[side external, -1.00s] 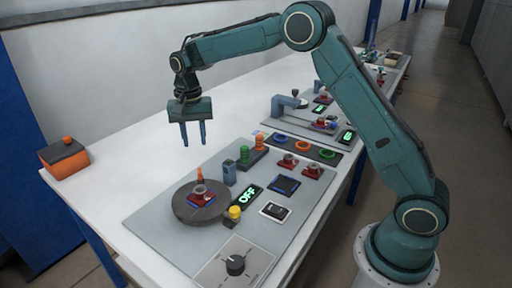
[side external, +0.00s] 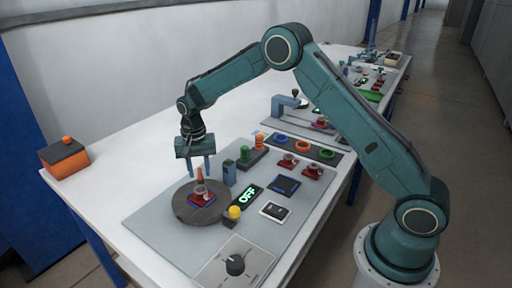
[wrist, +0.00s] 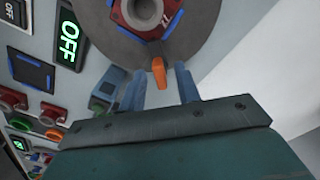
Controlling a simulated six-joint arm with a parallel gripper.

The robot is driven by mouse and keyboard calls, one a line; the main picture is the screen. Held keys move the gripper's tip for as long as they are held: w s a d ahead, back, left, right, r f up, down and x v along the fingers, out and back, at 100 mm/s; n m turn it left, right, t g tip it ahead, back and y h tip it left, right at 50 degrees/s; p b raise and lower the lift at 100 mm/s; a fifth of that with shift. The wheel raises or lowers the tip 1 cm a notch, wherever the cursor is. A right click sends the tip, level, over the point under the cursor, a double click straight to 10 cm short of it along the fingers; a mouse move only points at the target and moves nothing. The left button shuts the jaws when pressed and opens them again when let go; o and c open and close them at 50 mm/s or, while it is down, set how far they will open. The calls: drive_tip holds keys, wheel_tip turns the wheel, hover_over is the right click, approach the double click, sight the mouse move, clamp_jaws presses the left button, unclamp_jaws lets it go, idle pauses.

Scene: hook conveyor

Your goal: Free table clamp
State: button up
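The orange table clamp (side external: 199,174) stands upright at the back edge of the dark round table (side external: 181,212). In the wrist view the clamp (wrist: 159,73) shows between my finger tips, with a gap on each side. A red workpiece with a grey ring (side external: 201,198) sits on the round table beside the clamp; part of it shows in the wrist view (wrist: 143,18). My gripper (side external: 199,170) points down over the clamp, its two blue fingers apart and empty. I cannot tell how far the fingers reach down around the clamp.
A blue-grey post (side external: 229,172) stands close right of the clamp. A green OFF display (side external: 247,196) and yellow button (side external: 235,212) lie in front right. The white table left of the panel is clear up to an orange box (side external: 64,160).

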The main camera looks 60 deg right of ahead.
clamp_jaws()
drive_tip(key=shift+n, duration=0.5)
drive_tip(key=n, duration=0.3)
drive_tip(key=shift+n, duration=0.3)
drive_tip(key=n, duration=0.9)
drive_tip(key=shift+r, duration=0.1)
drive_tip(key=n, duration=0.4)
drive_tip(key=shift+n, duration=0.3)
